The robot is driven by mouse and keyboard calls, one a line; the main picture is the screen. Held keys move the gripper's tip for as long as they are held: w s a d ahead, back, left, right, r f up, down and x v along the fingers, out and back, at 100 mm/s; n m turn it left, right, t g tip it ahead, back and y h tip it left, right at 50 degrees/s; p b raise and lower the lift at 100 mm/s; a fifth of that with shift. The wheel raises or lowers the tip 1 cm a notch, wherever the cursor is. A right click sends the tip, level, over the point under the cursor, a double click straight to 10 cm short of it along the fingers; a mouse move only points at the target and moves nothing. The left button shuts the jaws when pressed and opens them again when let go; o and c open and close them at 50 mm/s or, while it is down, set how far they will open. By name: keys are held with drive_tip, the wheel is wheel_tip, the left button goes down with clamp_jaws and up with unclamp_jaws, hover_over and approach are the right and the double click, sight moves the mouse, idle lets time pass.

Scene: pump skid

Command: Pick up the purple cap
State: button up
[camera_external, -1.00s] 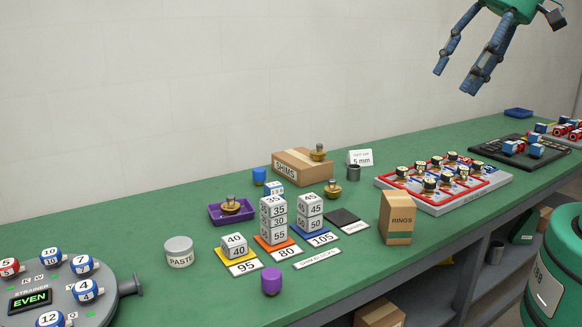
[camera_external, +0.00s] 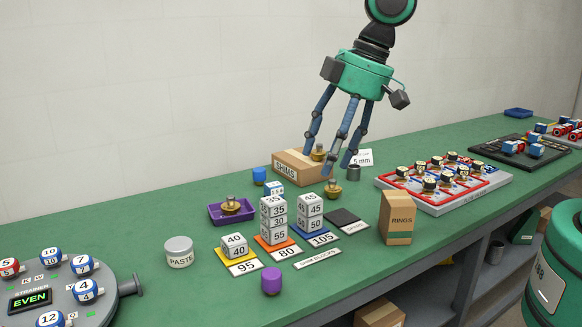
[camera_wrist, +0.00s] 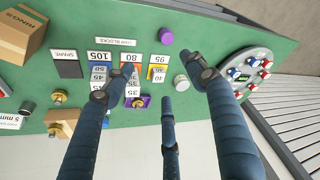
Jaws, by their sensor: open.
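The purple cap (camera_external: 271,280) is a small cylinder standing on the green bench near its front edge, in front of the number blocks. In the wrist view the purple cap (camera_wrist: 166,36) shows near the top, ahead of my fingers. My gripper (camera_external: 335,160) is at the back of the bench in the external view, fingers spread around the area of the shims box. In the wrist view my gripper (camera_wrist: 165,95) has its fingers apart with nothing between them. My gripper is well apart from the cap.
Stacked white blocks (camera_external: 273,225) stand behind the cap. A purple tray (camera_external: 216,218) with a brass piece, a paste tin (camera_external: 179,252), a shims box (camera_external: 301,167) and a rings box (camera_external: 396,219) stand around. The round strainer (camera_external: 95,300) is at left. Bench beside the cap is clear.

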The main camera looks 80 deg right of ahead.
approach(272, 273)
wheel_tip(272, 273, up, 3)
drive_tip(key=shift+d+r+g, duration=0.1)
drive_tip(key=shift+d+g, duration=0.05)
drive_tip(key=shift+g, duration=0.15)
drive_tip(key=shift+x, duration=4.3)
drive_tip(key=shift+b+x, duration=0.65)
drive_tip(key=shift+x, duration=2)
drive_tip(key=shift+s, duration=0.2)
drive_tip(key=c, duration=1.2)
